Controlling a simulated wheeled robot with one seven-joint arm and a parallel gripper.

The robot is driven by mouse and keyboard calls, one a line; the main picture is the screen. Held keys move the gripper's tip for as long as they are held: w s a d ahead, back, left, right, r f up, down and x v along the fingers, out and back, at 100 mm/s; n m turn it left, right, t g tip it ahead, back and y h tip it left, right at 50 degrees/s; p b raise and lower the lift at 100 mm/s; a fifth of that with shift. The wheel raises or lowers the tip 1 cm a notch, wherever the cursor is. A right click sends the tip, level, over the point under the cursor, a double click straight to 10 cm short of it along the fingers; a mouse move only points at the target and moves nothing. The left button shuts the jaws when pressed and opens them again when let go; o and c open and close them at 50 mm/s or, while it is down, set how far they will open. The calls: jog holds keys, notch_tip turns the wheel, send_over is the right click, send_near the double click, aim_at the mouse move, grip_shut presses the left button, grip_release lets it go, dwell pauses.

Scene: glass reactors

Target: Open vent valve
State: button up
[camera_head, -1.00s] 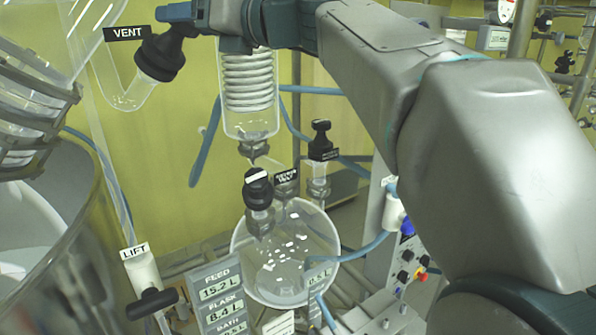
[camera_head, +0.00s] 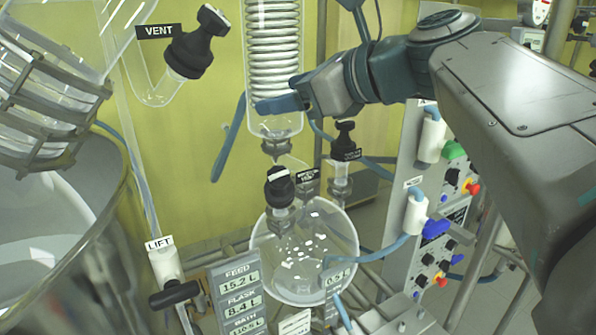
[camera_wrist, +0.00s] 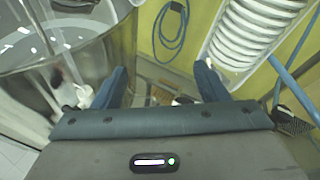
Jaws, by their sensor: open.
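The vent valve (camera_head: 190,48) is a black-capped valve on a bent glass tube at the upper left of the head view, next to a black VENT label (camera_head: 159,31). Its handle has a pale stripe on top. My gripper (camera_head: 282,104) is to the right of the valve and lower in the picture, in front of the coiled glass condenser (camera_head: 273,50), with clear space between it and the valve. In the wrist view my gripper (camera_wrist: 160,85) shows two blue fingers spread apart with nothing between them. The vent valve is not identifiable in the wrist view.
A round glass flask (camera_head: 305,262) with black-capped valves stands below. A LIFT handle (camera_head: 174,294) and readout panel (camera_head: 238,297) are at lower left. A large metal vessel (camera_head: 75,270) fills the left. A control panel (camera_head: 432,215) stands at right.

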jog(key=s+d+f+n+g+h+p, duration=0.1)
jog(key=s+d+f+n+h, duration=0.1)
jog(key=f+n, duration=0.3)
jog(key=s+d+f+n+g+h+p, duration=0.1)
jog(key=f+n, duration=0.4)
jog(key=f, duration=0.5)
jog(key=shift+s+d+g+h+p, duration=0.3)
jog(key=shift+s+d+h, duration=0.45)
jog(key=shift+s+h, duration=0.55)
jog(key=shift+w+f, duration=0.1)
jog(key=s+d+f+n+g+h+b, duration=0.1)
jog(key=s+d+f+n+h, duration=0.1)
jog(key=f+n, duration=0.4)
jog(key=s+d+f+n+g+h+b, duration=0.1)
jog(key=s+d+f+n+h, duration=0.2)
jog(key=f, duration=0.8)
jog(key=shift+s+d+f+n+g, duration=0.35)
jog(key=shift+s+d+n, duration=1.1)
jog(key=shift+n, duration=0.65)
jog(key=shift+s+a, duration=0.15)
